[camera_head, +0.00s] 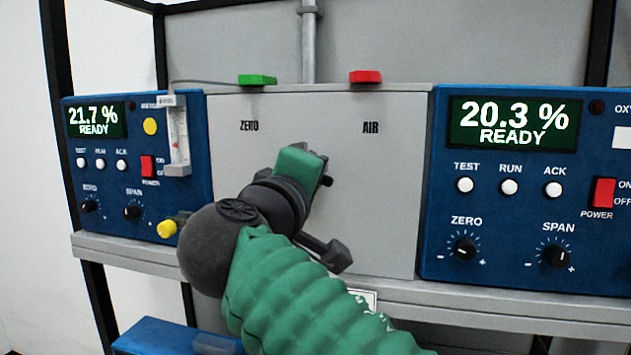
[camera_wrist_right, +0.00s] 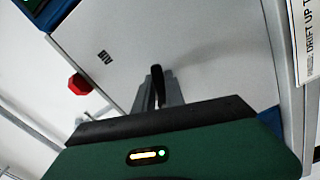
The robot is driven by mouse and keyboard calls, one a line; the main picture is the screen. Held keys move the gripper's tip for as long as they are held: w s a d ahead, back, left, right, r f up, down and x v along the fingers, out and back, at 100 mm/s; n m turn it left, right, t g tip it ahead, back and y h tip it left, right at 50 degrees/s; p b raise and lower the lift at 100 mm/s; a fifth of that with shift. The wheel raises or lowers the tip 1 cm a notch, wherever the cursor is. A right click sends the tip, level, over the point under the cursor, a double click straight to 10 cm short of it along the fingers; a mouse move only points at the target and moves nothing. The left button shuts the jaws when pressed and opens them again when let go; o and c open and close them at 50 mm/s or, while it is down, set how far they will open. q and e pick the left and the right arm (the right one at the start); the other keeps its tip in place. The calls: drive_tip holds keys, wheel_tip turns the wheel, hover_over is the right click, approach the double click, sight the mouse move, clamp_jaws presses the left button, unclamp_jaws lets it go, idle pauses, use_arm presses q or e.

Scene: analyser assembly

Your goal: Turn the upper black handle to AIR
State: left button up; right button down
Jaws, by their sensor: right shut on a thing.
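A grey panel (camera_head: 385,205) stands between two blue analysers, with the labels ZERO (camera_head: 249,126) and AIR (camera_head: 371,127) near its top. My right gripper (camera_head: 318,165) reaches the panel below and between these labels. It is shut on the upper black handle (camera_head: 327,181), of which only a small end shows beside the fingers. In the right wrist view the handle (camera_wrist_right: 157,83) stands out at the grey fingers (camera_wrist_right: 172,92), with the AIR label up and left of it. The handle's pivot is hidden, so its exact angle is unclear. My left gripper is not in view.
A green block (camera_head: 257,80) sits above ZERO and a red block (camera_head: 365,77) above AIR. The right analyser (camera_head: 445,215) reads 20.3 % READY, the left one (camera_head: 80,180) 21.7 % READY. A shelf edge (camera_head: 500,308) runs below. The panel's right part is clear.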

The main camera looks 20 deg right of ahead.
drive_tip(key=shift+a+r+n+p, duration=0.15)
drive_tip(key=shift+n+p, duration=0.15)
drive_tip(key=shift+n, duration=0.75)
drive_tip(key=shift+a+r+n+p, duration=0.15)
drive_tip(key=shift+n+p, duration=0.15)
drive_tip(key=shift+n, duration=0.75)
drive_tip(key=shift+d, duration=0.1)
